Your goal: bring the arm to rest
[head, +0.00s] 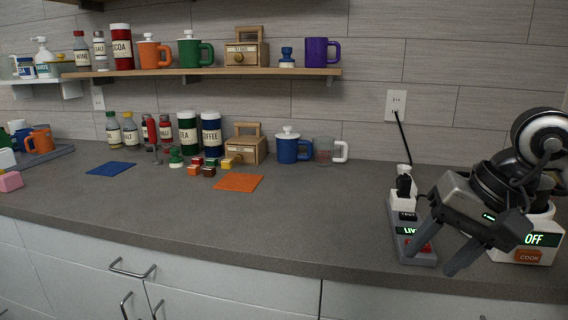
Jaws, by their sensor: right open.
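My right gripper (432,259) comes in from the right, with its two grey fingers apart and nothing seen between them. It hangs pointing down and left over the front of a power strip (402,250). The strip has a green lit label, partly covered, and a red switch (425,246) close to the fingers; I cannot tell whether they touch. A white unit reading OFF and COOK (530,255), seemingly the coil stove, stands at the right, mostly hidden behind my right arm. My left gripper is not in view.
A black cord runs from the wall outlet (396,104) to the strip. A blue mug (290,148), a clear cup (324,151), jars and small blocks stand along the back. An orange mat (238,183) and blue mat (110,169) lie on the counter. The middle front counter is clear.

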